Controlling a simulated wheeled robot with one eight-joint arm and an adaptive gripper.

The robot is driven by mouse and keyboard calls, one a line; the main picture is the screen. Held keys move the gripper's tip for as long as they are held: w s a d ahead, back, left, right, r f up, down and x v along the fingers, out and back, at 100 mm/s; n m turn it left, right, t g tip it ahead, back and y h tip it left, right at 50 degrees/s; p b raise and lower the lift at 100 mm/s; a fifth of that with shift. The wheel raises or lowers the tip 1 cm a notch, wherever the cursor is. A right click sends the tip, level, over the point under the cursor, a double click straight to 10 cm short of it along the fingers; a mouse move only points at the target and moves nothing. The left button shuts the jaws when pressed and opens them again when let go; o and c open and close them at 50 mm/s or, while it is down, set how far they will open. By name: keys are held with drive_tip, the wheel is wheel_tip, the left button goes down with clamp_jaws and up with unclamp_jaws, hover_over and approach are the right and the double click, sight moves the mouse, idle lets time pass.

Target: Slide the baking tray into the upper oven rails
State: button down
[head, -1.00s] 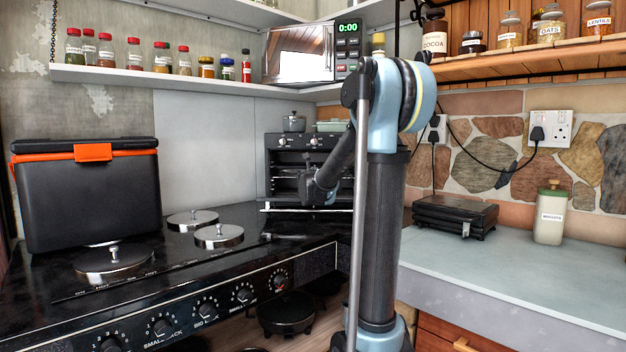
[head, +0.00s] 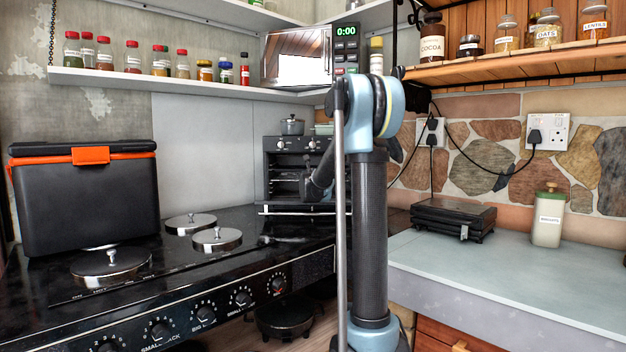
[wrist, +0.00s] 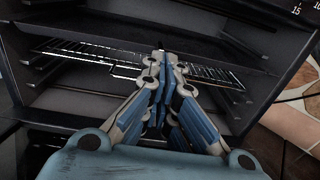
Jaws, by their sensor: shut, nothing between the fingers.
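The small black oven (head: 270,160) stands at the back of the black worktop, its front open. The wrist view looks into its cavity, with side rails (wrist: 45,70) and a wire rack (wrist: 90,52) across it. A dark flat sheet (wrist: 120,28) spans the cavity above the rack; it may be the baking tray, but I cannot tell for certain. My gripper (wrist: 165,58) is shut and empty, its fingertips pointing into the oven opening in front of the rack.
A black grill (head: 453,217) and a biscuit jar (head: 548,218) stand on the right counter, whose front part is clear.

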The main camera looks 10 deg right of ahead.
drive_tip(key=shift+w, duration=0.1)
drive_tip(key=w, duration=0.3)
drive_tip(key=w+d, duration=0.1)
drive_tip(key=w, duration=0.2)
drive_tip(key=shift+w+d, duration=0.2)
drive_tip(key=shift+w, duration=0.2)
drive_tip(key=s+a, duration=0.2)
drive_tip(key=s, duration=1.1)
drive_tip(key=shift+s+a, duration=0.3)
drive_tip(key=shift+a, duration=0.05)
